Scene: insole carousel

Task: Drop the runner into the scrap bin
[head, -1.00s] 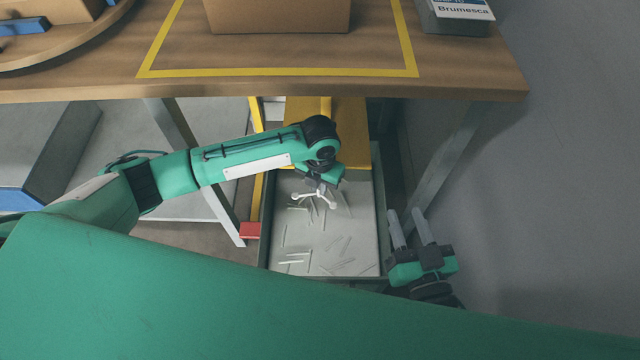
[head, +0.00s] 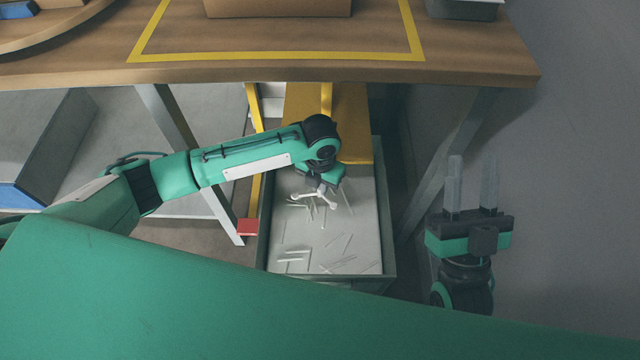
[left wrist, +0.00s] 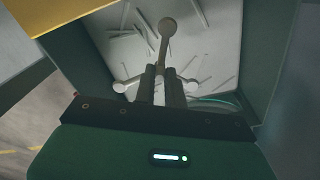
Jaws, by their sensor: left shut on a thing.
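The runner (head: 326,197) is a pale, thin-armed piece with round knobs at its ends. It also shows in the left wrist view (left wrist: 167,28), standing out between the fingertips. My left gripper (head: 318,189) is shut on it, over the scrap bin. The scrap bin (head: 387,225) is a dark green-grey box with a pale floor, under the table edge. Its wall also shows in the left wrist view (left wrist: 262,60). My right gripper (head: 472,185) is open and empty, to the right of the bin, fingers pointing up in the picture.
Several thin pale scrap strips (head: 295,254) lie in the bin. A yellow chute (head: 352,125) comes down at its back. The wooden table (head: 470,68) overhangs behind, its grey leg (head: 180,130) left of the bin. A red block (head: 247,227) sits beside the bin's left wall.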

